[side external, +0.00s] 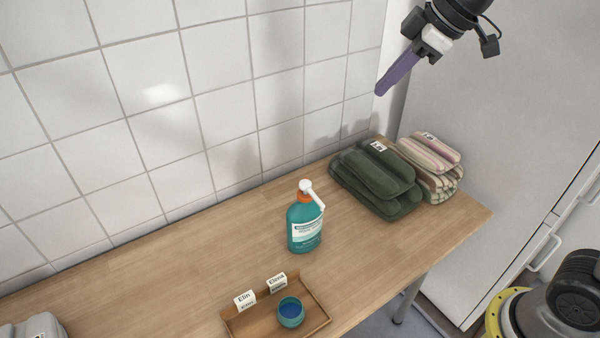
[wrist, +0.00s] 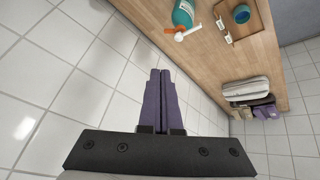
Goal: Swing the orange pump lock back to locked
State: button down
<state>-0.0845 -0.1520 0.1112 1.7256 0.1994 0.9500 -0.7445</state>
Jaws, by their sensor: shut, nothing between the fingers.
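A teal pump bottle (side external: 304,229) stands upright on the wooden table, with a white label, a white pump head and spout, and an orange lock collar (side external: 304,197) below the head. The bottle also shows at the top of the wrist view (wrist: 184,14), with the orange collar (wrist: 179,36) near its spout. I cannot tell the lock's position. My gripper (side external: 380,92), with purple fingers, is shut and empty, high above the back right of the table and well apart from the bottle. In the wrist view, its fingertips (wrist: 160,72) are together.
A wooden tray (side external: 248,327) holds a teal cup with blue contents (side external: 290,312) and name cards (side external: 245,300). Folded green towels (side external: 376,181) and striped towels (side external: 431,160) lie at the right end. A tiled wall (side external: 170,95) runs behind.

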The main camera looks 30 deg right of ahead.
jog(key=w+a+f+n+g, duration=0.1)
jog(key=w+a+f, duration=0.3)
jog(key=w+f, duration=0.3)
jog(key=w+a+f+n+g, duration=0.1)
jog(key=w+a+f+g, duration=0.1)
jog(key=w+a+f, duration=0.2)
notch_tip(320, 180, down, 6)
jog(key=w, duration=0.3)
jog(key=shift+a+r+g+y, duration=0.25)
jog(key=shift+a+g+y, duration=0.05)
jog(key=shift+a, duration=0.1)
notch_tip(320, 180, down, 9)
jog(key=shift+s+d+f, duration=0.2)
jog(key=shift+s+d, duration=0.05)
jog(key=shift+d, duration=0.05)
